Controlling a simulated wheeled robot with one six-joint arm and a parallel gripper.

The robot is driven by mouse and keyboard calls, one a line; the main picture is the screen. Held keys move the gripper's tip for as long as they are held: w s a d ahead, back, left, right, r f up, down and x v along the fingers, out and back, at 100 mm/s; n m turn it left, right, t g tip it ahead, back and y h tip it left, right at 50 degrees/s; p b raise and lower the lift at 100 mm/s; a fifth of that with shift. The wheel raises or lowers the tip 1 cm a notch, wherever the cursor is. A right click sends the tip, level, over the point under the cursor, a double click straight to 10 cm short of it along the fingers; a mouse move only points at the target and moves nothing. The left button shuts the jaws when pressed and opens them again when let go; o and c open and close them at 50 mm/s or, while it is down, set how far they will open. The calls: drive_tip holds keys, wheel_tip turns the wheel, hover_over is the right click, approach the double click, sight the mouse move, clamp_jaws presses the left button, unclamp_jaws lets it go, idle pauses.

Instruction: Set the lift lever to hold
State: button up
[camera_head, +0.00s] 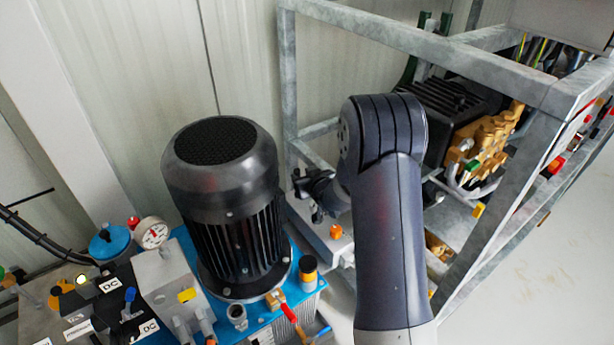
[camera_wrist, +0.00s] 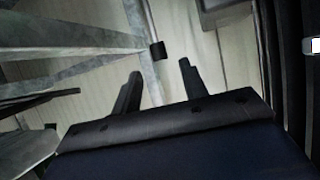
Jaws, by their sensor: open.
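The lift lever cannot be told for sure. The control block (camera_head: 85,305) at the lower left of the head view carries several small levers and knobs with white labels, two of them reading DC. A blue-tipped lever (camera_head: 130,296) and a yellow-black knob (camera_head: 64,290) stand on it. My gripper (camera_wrist: 158,82) shows in the wrist view with its two dark fingers apart and nothing between them. In the head view my gripper is mostly behind my arm, right of the black motor and well away from the control block.
A large black motor (camera_head: 225,205) stands between the control block and my arm. A pressure gauge (camera_head: 152,234), a blue cap (camera_head: 110,242) and a red-handled valve (camera_head: 289,313) are near it. A grey steel frame (camera_head: 430,50) encloses a pump with brass fittings (camera_head: 482,142) at right.

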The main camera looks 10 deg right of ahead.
sight(295, 170)
drive_tip(key=shift+v, duration=1.05)
drive_tip(key=b+x, duration=0.2)
drive_tip(key=x, duration=0.9)
drive_tip(key=shift+s, duration=0.1)
drive_tip(key=shift+r, duration=0.15)
